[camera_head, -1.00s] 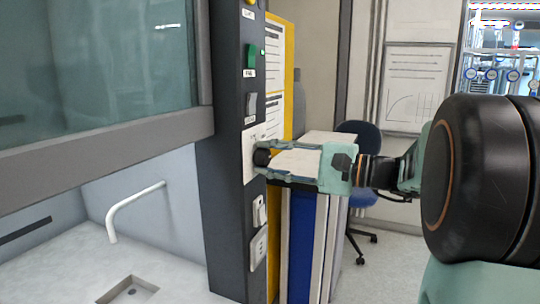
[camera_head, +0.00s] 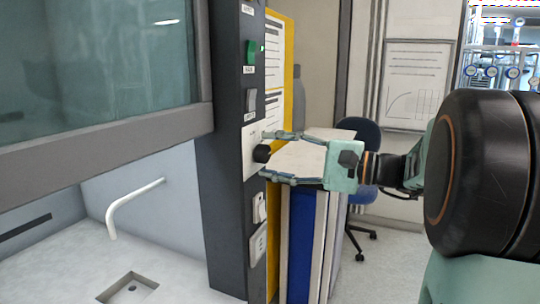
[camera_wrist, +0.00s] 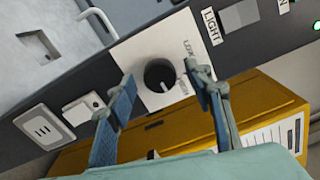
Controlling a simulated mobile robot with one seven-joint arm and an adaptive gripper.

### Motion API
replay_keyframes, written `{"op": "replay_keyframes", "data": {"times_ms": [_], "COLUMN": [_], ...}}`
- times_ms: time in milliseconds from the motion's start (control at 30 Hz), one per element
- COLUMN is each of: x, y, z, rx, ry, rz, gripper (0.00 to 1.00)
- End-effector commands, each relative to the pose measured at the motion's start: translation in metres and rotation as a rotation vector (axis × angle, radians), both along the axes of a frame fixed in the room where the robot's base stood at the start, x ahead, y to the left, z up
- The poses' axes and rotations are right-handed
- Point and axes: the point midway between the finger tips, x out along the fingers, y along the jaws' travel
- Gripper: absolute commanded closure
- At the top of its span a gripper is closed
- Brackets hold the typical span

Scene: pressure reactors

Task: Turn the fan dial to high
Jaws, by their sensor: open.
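The fan dial is a round black knob (camera_head: 261,153) on a white plate (camera_head: 250,148) on the dark control column. In the wrist view the knob (camera_wrist: 159,74) shows a small white mark near its lower edge, and small lettering stands on the plate to its right, where LOW seems readable. My gripper (camera_head: 267,156) is open, with one fingertip above the knob and one below it in the head view. In the wrist view its fingertips (camera_wrist: 160,79) stand on either side of the knob, apart from it. The mark's exact setting is unclear.
A grey switch (camera_head: 251,101) and a green switch (camera_head: 251,52) sit above the dial. A white switch (camera_head: 259,207) and a socket (camera_head: 258,245) sit below. A yellow panel (camera_head: 287,60) stands just behind the column. The fume hood sash (camera_head: 90,155) is at left.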

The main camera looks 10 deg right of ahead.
Motion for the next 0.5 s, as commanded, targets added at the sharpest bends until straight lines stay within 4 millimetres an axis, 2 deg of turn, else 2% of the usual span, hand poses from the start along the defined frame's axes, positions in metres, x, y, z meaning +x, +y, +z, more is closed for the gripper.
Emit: {"op": "replay_keyframes", "data": {"times_ms": [300,500], "x": [-0.038,-0.057], "y": [-0.054,-0.080], "z": [-0.001,0.000], "rx": [0.000,-0.001], "ry": [0.002,0.000], "rz": [-0.006,-0.004], "gripper": [0.53,0.53]}}
